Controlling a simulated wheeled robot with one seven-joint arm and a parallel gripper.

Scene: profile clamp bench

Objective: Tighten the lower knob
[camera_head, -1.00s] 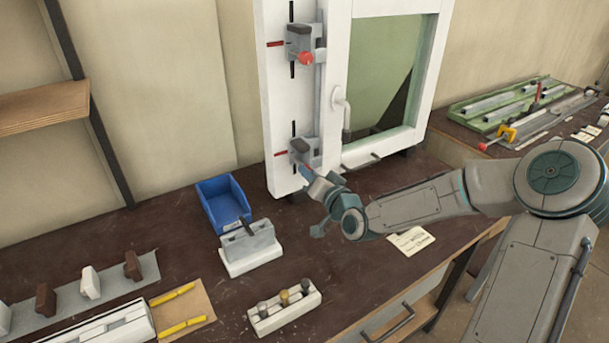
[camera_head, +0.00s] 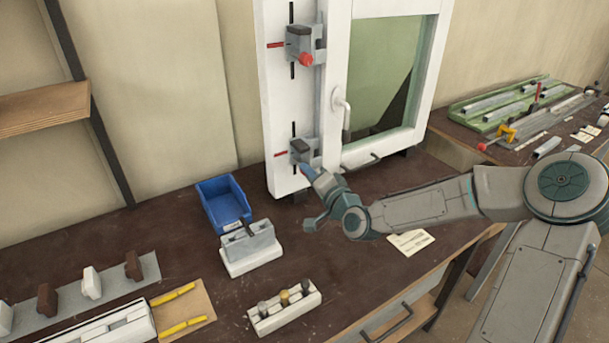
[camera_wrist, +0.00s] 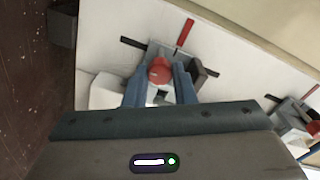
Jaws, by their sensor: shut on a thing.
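The lower clamp (camera_head: 301,150) is a grey block on the white upright frame, with a black slot and a red mark beside it. Its red lower knob (camera_wrist: 159,70) shows in the wrist view between the two blue fingers of my gripper (camera_wrist: 160,84). The fingers are shut on the knob from both sides. In the head view my gripper (camera_head: 308,172) reaches up to the lower clamp and hides the knob. The upper clamp (camera_head: 303,42), with its own red knob (camera_head: 306,59), sits higher on the same frame.
A white handle (camera_head: 342,106) projects from the window frame right of the clamps. A blue bin (camera_head: 223,203), a grey block on a white base (camera_head: 249,247) and a peg holder (camera_head: 284,308) stand on the dark bench. A paper card (camera_head: 410,242) lies below my arm.

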